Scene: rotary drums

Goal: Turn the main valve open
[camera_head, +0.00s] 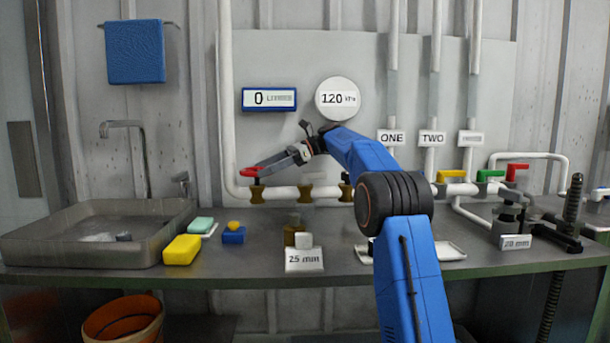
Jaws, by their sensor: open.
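A red valve handle (250,171) sits on a brass valve body (257,190) at the left end of the white horizontal pipe (282,193). No label naming it as the main valve can be read. My gripper (266,166) reaches in from the right with its fingertips at the handle's right side. The fingers look open, with part of the handle at or between their tips; contact cannot be made out. The display (269,99) reads 0, and the round gauge (337,98) reads 120 kPa. My blue arm hides the pipe's middle.
A sink (95,235), sponges and a "25 mm" card (304,260) occupy the bench.

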